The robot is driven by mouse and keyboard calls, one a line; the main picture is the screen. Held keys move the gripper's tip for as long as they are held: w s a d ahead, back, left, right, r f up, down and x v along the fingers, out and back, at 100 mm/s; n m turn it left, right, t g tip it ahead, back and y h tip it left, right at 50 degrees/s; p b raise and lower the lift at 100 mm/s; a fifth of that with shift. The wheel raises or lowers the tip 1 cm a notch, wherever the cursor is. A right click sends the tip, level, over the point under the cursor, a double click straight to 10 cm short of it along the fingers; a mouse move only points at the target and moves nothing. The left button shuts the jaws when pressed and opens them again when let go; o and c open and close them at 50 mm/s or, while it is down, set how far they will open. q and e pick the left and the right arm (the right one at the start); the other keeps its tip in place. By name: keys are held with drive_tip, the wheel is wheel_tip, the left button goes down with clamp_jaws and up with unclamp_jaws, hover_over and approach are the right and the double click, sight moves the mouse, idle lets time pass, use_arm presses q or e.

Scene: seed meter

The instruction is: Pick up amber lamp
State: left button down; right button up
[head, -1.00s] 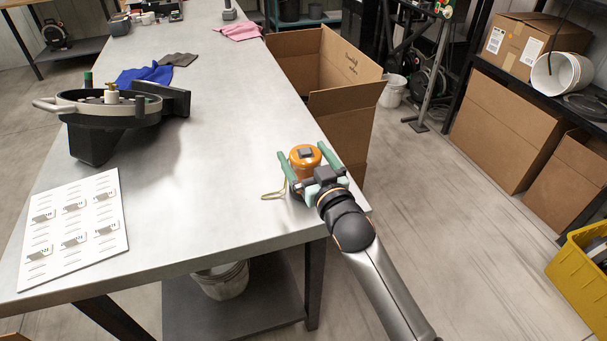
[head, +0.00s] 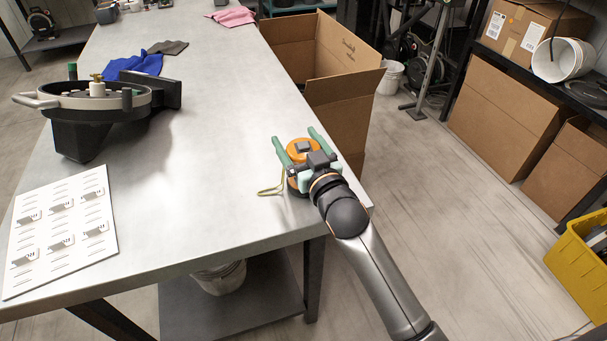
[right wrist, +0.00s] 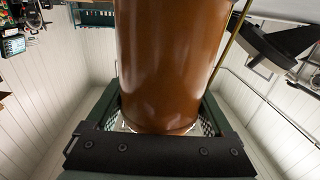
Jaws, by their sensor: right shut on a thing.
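The amber lamp (head: 299,147) is a short orange cylinder with a dark square piece on top, near the front right corner of the grey workbench (head: 215,160). My right gripper (head: 295,136) is shut on it, with a green finger on each side. In the right wrist view the lamp's glossy brown-amber body (right wrist: 170,65) fills the middle between the fingers. A thin yellowish loop (head: 270,191) lies at the lamp's left side. The lamp's underside is hidden, so I cannot tell whether it touches the bench. My left gripper is not in view.
A black-and-grey round seed meter (head: 80,130) stands at the bench's left. A white card sheet (head: 62,232) lies in front of it. Blue cloth (head: 133,66) lies farther back. An open cardboard box (head: 337,92) stands against the bench's right side.

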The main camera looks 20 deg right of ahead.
drive_tip(key=c, duration=0.3)
drive_tip(key=shift+c, duration=0.2)
drive_tip(key=shift+r, duration=0.15)
